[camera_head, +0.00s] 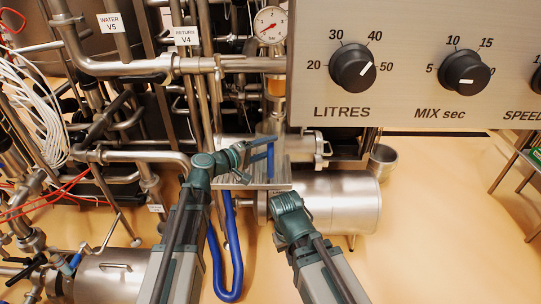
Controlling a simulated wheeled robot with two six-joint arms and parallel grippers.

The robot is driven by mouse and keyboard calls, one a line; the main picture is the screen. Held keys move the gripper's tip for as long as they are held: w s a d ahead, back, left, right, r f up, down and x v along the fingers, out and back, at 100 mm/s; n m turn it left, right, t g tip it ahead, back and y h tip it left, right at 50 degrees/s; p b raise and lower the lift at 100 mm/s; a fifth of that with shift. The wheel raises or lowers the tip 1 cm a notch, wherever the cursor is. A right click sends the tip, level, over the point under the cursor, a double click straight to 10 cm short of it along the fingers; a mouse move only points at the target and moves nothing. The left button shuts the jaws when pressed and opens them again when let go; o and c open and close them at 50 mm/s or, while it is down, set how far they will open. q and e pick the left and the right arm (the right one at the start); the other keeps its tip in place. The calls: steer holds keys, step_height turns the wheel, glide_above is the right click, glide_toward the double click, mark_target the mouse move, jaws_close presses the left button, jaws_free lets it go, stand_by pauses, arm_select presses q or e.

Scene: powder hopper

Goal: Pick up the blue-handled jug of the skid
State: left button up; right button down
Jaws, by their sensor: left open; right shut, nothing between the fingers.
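The jug's upright blue handle (270,161) shows in the head view, just above a small steel shelf (279,186). The jug's body is hard to make out against the shiny steel behind it. My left gripper (262,149) is open at the handle, with one finger reaching across near its top. I cannot tell whether the fingers touch it. My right gripper (283,211) is lower and to the right, in front of the horizontal steel vessel. It is shut and empty, and its fingertips are mostly hidden by its wrist.
A control panel (420,60) with black knobs overhangs the upper right. A pressure gauge (270,25) and dense steel pipes fill the left and middle. A blue hose (232,255) loops below the shelf. A steel vessel (345,203) lies behind my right arm.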

arm_select(q)
steer(key=shift+w+d+f, duration=0.1)
steer(key=shift+w+d, duration=0.25)
steer(key=shift+d, duration=0.05)
jaws_close()
stand_by(1.1)
